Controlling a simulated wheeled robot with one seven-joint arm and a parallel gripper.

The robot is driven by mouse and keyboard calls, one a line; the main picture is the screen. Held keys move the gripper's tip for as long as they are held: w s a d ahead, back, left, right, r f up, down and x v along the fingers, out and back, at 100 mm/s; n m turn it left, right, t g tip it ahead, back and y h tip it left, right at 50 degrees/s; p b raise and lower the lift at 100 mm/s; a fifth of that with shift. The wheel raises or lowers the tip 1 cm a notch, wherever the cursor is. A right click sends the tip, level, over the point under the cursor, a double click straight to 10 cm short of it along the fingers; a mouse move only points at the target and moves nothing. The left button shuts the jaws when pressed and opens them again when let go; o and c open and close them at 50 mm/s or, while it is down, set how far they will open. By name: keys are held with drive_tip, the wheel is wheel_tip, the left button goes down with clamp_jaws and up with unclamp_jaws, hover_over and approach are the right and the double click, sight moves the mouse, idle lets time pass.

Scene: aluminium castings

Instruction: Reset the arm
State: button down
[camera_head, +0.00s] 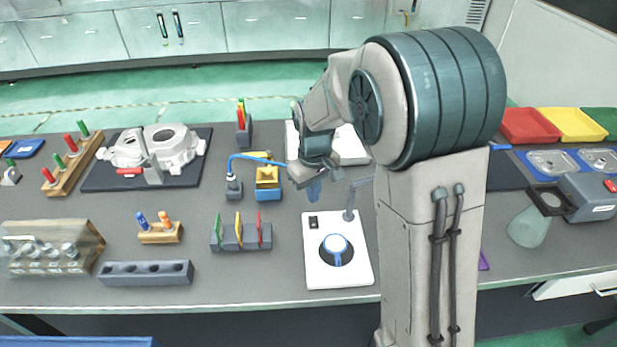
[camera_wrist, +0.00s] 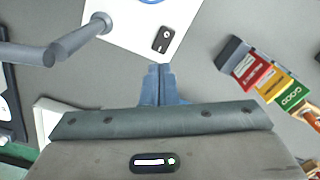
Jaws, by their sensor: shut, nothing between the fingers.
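My gripper (camera_head: 314,190) hangs over the middle of the grey table (camera_head: 290,215), with my arm folded above it. In the wrist view my gripper (camera_wrist: 158,72) points at the bare table top, its blue-grey fingers pressed together with nothing between them. The white plate (camera_head: 353,277) with a blue-and-white round part and a black switch lies just in front of it. A grey post (camera_head: 349,214) rises at that plate's back edge, close to the right of my gripper; the post also shows in the wrist view (camera_wrist: 75,42).
A white casting (camera_head: 160,150) sits on a dark mat at the left. A holder with coloured tabs (camera_head: 240,238), a yellow-and-blue box (camera_head: 268,185) and a peg rack (camera_head: 70,168) stand nearby. Red (camera_head: 527,126) and yellow (camera_head: 570,124) trays lie far right. Some table behind my column is hidden.

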drive_tip(key=shift+r, duration=0.1)
drive_tip(key=s+d+r+m+t, duration=0.1)
drive_tip(key=s+d+r+m, duration=0.2)
drive_tip(key=s, duration=0.7)
drive_tip(key=s+d+r+m+t, duration=0.2)
drive_tip(key=s+d+r+m, duration=0.1)
drive_tip(key=s+d+r, duration=0.4)
drive_tip(key=shift+s, duration=1.6)
